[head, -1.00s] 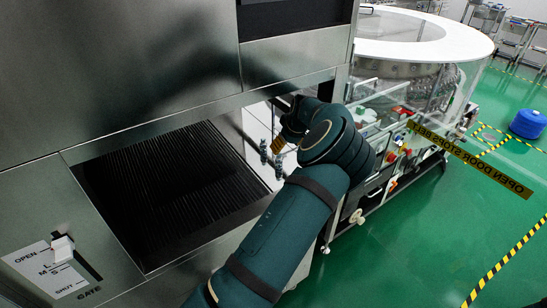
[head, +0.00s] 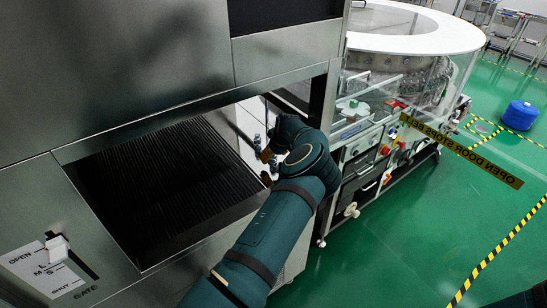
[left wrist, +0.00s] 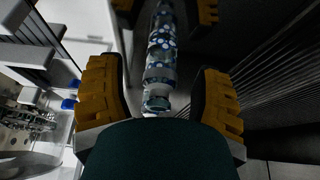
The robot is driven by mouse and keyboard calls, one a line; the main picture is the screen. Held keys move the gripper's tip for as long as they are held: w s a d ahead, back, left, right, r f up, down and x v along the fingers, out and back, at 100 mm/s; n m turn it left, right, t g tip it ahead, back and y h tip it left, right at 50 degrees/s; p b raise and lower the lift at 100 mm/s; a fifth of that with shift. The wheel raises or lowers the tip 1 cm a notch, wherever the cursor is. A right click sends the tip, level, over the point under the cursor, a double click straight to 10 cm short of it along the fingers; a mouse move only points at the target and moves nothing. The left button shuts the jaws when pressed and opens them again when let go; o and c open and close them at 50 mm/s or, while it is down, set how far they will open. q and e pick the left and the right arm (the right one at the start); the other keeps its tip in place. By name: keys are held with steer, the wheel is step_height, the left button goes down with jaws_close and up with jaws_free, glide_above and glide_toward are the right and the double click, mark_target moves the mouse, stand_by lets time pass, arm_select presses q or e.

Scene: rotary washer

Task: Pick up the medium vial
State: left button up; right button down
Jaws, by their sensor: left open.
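My left gripper (head: 266,167) reaches into the machine's gate opening, with its orange-padded fingers partly hidden by my own wrist. In the head view small glass vials (head: 257,141) show beside the fingers at the right end of the opening. I cannot tell which vial is the medium one. My right gripper is not in view.
The dark ribbed conveyor belt (head: 150,195) fills the opening, with a steel frame around it. A gate switch (head: 57,246) is at lower left. A round white-topped washer (head: 455,38) stands behind. Blue-capped parts (left wrist: 69,104) lie left of the fingers.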

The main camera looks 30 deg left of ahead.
arm_select(q)
steer(key=shift+x, duration=1.05)
steer(key=c, duration=0.9)
steer(key=shift+c, duration=0.2)
steer(key=shift+r, duration=0.15)
